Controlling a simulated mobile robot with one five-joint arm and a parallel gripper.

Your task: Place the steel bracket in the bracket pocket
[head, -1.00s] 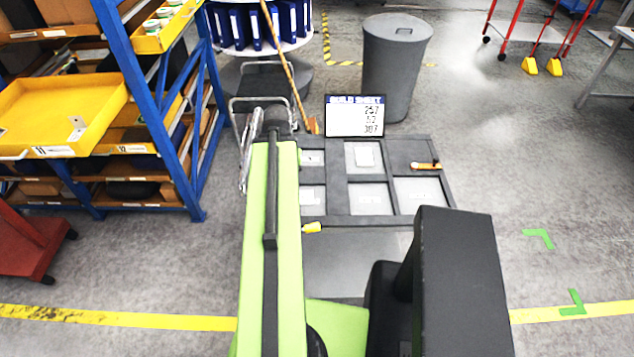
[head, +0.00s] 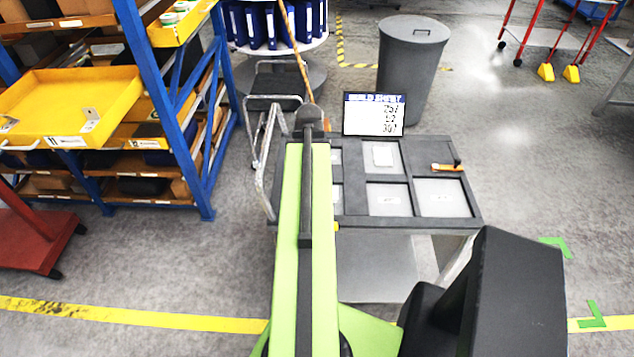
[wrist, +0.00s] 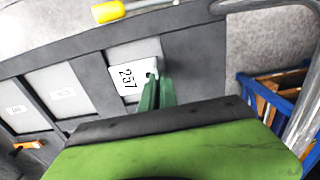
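My gripper's green fingers (wrist: 157,93) are close together over the cart tray in the wrist view. A small pale piece with a dark hole, apparently the steel bracket (wrist: 151,72), shows at their tips; most of it is hidden. Below and beside it is a pale pocket (wrist: 135,52) with a card reading 257. Whether the piece touches the pocket floor cannot be told. In the head view my arm hides the gripper and covers most of the left pockets (head: 337,199). A similar pale metal piece (head: 91,119) lies in the yellow bin (head: 50,100).
The dark cart tray (head: 405,223) has other pale pockets and an orange-handled tool (head: 447,167). A build sheet (head: 373,114) stands at its back edge. A yellow item (wrist: 108,12) lies at the tray's edge. Blue shelving (head: 165,120) stands left, a grey bin (head: 408,70) behind.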

